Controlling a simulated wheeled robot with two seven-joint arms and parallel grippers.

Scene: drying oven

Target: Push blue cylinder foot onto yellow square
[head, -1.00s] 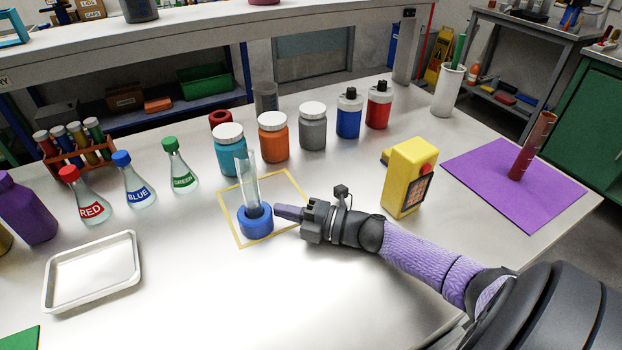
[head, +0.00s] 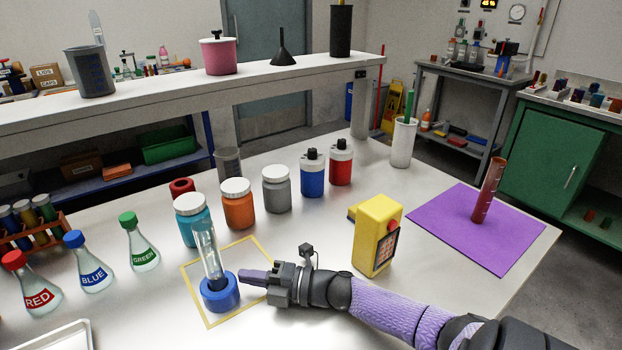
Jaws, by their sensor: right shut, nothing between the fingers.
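The blue cylinder foot (head: 220,295) stands on the white table with a clear glass cylinder (head: 208,250) rising from it. The yellow square (head: 191,301) is an outline on the table. The foot appears inside it, towards its front left corner. My right gripper (head: 254,277) is shut and empty, low over the table at the right side of the foot. Its tip is touching the foot or very close to it; I cannot tell which. The gripper and forearm hide part of the square's right side. My left gripper is not in view.
A teal jar (head: 190,221) stands close behind the square, with orange and grey jars to its right. A yellow device (head: 373,238) stands behind my right forearm. Labelled flasks (head: 92,270) are on the left. A purple mat (head: 459,241) holds a red-brown tube.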

